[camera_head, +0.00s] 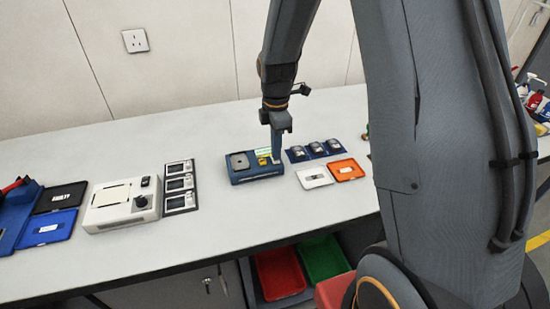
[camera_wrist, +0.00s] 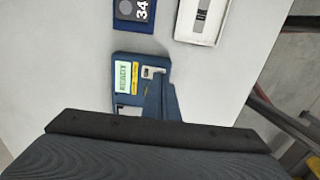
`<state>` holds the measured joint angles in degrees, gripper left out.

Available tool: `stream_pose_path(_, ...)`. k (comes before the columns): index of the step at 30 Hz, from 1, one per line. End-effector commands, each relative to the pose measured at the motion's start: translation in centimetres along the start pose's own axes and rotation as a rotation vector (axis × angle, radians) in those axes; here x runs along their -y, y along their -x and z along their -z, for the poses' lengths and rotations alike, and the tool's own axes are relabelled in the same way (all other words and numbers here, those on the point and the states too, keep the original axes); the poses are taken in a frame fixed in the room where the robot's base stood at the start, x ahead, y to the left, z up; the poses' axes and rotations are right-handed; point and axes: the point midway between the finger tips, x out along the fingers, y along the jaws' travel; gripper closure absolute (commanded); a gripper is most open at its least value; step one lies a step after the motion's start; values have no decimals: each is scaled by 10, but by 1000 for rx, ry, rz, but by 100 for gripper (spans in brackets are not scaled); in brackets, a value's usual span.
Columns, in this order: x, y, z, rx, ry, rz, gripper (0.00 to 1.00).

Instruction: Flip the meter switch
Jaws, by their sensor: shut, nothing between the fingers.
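The blue meter (camera_head: 242,176) sits on the bench, with a grey pad on its left and a green display and yellow label on its right. In the wrist view the meter (camera_wrist: 120,98) shows a lit green display (camera_wrist: 123,76) that appears to read READY. A small pale switch-like part (camera_wrist: 152,72) sits beside the yellow strip, close to my fingertips; its position is too small to tell. My gripper (camera_head: 276,160) points down over the meter's right end, shut and empty. Its fingers (camera_wrist: 160,90) hide part of the meter in the wrist view. I cannot tell whether they touch it.
A blue strip with dark round pieces (camera_head: 315,150), a white tray (camera_head: 314,178) and an orange tray (camera_head: 347,170) lie right of the meter. A panel of modules (camera_head: 180,187) and a white device (camera_head: 122,204) stand left. The bench front before the meter is clear.

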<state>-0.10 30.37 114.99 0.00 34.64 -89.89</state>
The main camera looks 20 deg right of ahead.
Motion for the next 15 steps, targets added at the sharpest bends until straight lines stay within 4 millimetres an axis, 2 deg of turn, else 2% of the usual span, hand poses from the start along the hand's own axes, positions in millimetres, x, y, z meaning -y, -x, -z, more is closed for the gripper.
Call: stream_pose_path(15,0,-4,0,0,0,0,100)
